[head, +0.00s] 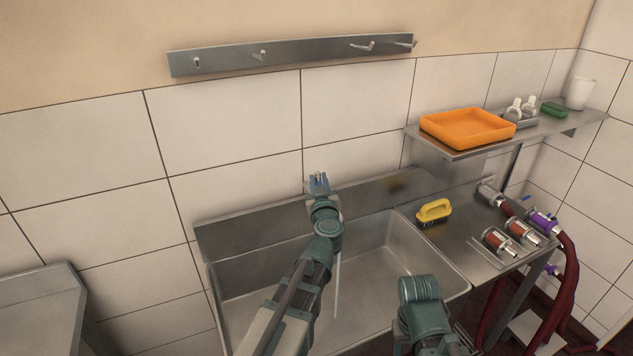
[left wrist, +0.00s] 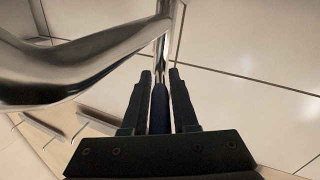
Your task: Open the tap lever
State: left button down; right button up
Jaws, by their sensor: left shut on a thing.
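My left gripper (head: 318,183) is at the back wall behind the sink. In the left wrist view its two dark fingers (left wrist: 159,85) are shut on the dark blue tap lever (left wrist: 159,110), which lies lengthwise between them. The shiny metal tap (left wrist: 85,62) rises just past the fingertips, its thick curved pipe running to the left. In the head view my left arm and gripper hide most of the tap. A thin pale upright streak (head: 338,285) shows beside my arm over the basin; I cannot tell if it is water. My right gripper is out of sight.
The steel sink (head: 385,250) lies under my left arm. A yellow brush (head: 433,211) and several pump parts (head: 500,241) with red hoses (head: 565,270) are on the right counter. A shelf holds an orange tray (head: 467,128). A hook rail (head: 290,54) is above.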

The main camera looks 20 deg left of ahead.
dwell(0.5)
pick_arm(q)
jog(key=c, duration=0.7)
grip_release()
jog(key=shift+s, duration=0.1)
